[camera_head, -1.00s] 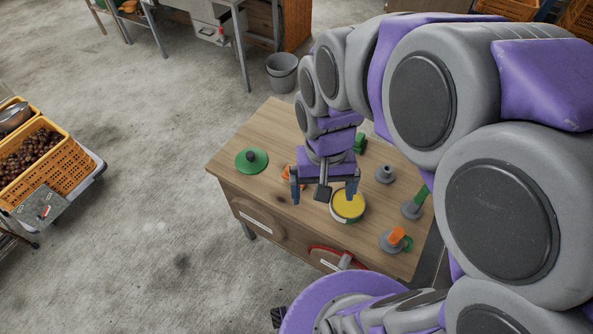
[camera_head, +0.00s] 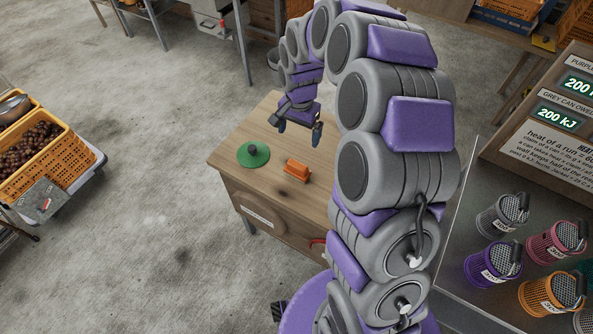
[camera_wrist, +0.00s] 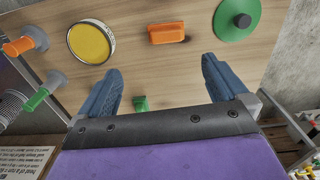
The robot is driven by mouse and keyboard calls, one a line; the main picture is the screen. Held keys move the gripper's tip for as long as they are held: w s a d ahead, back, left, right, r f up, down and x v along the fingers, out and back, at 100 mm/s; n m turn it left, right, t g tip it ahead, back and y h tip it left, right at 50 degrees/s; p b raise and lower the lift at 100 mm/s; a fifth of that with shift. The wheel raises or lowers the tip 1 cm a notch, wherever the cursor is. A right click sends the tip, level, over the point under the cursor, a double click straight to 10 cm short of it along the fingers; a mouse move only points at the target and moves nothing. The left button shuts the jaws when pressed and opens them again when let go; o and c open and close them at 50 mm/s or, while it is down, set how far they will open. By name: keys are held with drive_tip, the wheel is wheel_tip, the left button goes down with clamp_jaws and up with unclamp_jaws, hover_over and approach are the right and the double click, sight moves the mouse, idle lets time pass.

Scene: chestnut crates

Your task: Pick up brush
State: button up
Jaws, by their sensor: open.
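No thing here is plainly a brush. An orange block-like piece (camera_head: 297,171) lies on the wooden table and may be it; the wrist view shows it (camera_wrist: 167,33) beyond my fingertips. A small green piece (camera_wrist: 140,103) shows between my fingers, partly hidden by my gripper's base; I cannot tell its full shape. My gripper (camera_head: 299,129) is open and empty over the far part of the table. Its two blue fingers are spread apart in the wrist view (camera_wrist: 161,68).
The table (camera_head: 235,165) also bears a green disc with a dark knob (camera_head: 253,155), a round yellow-topped tin (camera_wrist: 91,42) and grey pieces with orange (camera_wrist: 20,46) and green (camera_wrist: 36,100) parts. Wire-topped cans (camera_head: 491,265) stand at the right. Crates (camera_head: 45,165) stand at the left.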

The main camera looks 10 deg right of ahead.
wheel_tip(320, 180, down, 2)
drive_tip(key=w, duration=0.2)
drive_tip(key=b, duration=0.2)
approach(297, 164)
drive_tip(key=shift+m, duration=0.4)
drive_tip(key=f, duration=0.5)
drive_tip(key=shift+s+d, duration=0.2)
drive_tip(key=shift+a+f+b, duration=0.15)
drive_tip(key=shift+f+b, duration=0.3)
drive_tip(key=shift+f, duration=0.9)
drive_tip(key=shift+a+f+b, duration=0.15)
drive_tip(key=shift+f+b, duration=0.25)
drive_tip(key=shift+f, duration=1)
drive_tip(key=shift+w+r, duration=0.1)
drive_tip(key=c, duration=0.9)
drive_tip(key=shift+c, duration=0.2)
wheel_tip(297, 164, up, 10)
drive_tip(key=shift+p, duration=1.05)
